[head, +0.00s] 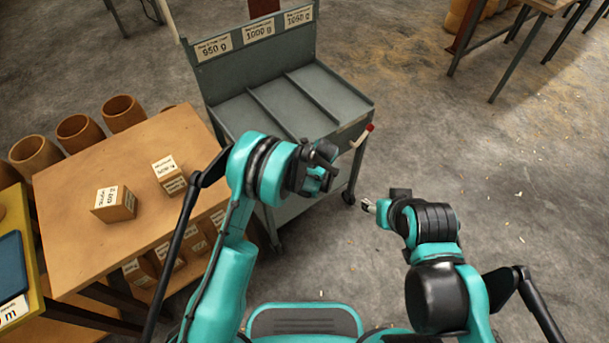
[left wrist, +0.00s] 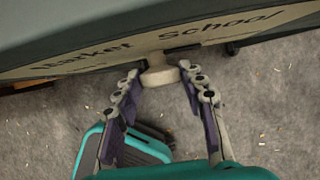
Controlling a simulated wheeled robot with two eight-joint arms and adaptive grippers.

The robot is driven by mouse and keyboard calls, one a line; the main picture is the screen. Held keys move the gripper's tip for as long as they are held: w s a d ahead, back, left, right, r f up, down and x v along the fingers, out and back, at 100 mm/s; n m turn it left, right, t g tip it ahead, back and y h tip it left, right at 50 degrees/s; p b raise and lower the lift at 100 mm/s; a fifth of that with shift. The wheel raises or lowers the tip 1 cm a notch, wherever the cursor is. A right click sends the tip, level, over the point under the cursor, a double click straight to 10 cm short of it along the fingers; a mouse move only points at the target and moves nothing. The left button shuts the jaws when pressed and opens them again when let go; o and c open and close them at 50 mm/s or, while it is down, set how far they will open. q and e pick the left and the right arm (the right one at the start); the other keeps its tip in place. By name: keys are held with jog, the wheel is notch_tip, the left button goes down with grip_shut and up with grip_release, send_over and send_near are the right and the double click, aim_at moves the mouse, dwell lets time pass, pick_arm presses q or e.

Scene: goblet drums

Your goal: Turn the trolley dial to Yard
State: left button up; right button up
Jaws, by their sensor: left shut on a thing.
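The grey trolley (head: 285,100) stands ahead with three open lanes on top. In the left wrist view its front panel (left wrist: 100,60) reads "Market" and "School"; no "Yard" label is legible. A pale dial knob (left wrist: 160,76) sticks out below the gap between these words. In the head view my left gripper (head: 322,178) is at the trolley's front and hides the dial. My right gripper (head: 369,206) is right of the trolley, over bare floor; its finger opening is unclear.
A pale bar with a red tip (head: 369,128) juts at the trolley's right corner. A wooden table (head: 85,240) at left carries two labelled blocks (head: 114,204) (head: 169,174). Drum-like wooden vessels (head: 78,132) stand behind it.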

pick_arm(q)
jog(key=shift+s+a+n+t+h, duration=0.1)
jog(key=shift+a+n+t+h, duration=0.1)
jog(key=shift+t+h, duration=0.35)
jog(key=shift+s+a+n+t+h, duration=0.15)
jog(key=shift+t+h, duration=0.2)
jog(key=shift+h, duration=0.3)
jog(key=shift+f+n+t+h, duration=0.1)
jog(key=shift+n+t+h, duration=0.15)
jog(key=shift+t+h, duration=0.55)
jog(key=o, duration=1.1)
jog(key=shift+o, duration=0.2)
jog(key=v, duration=1.2)
jog(key=shift+w+a, duration=0.1)
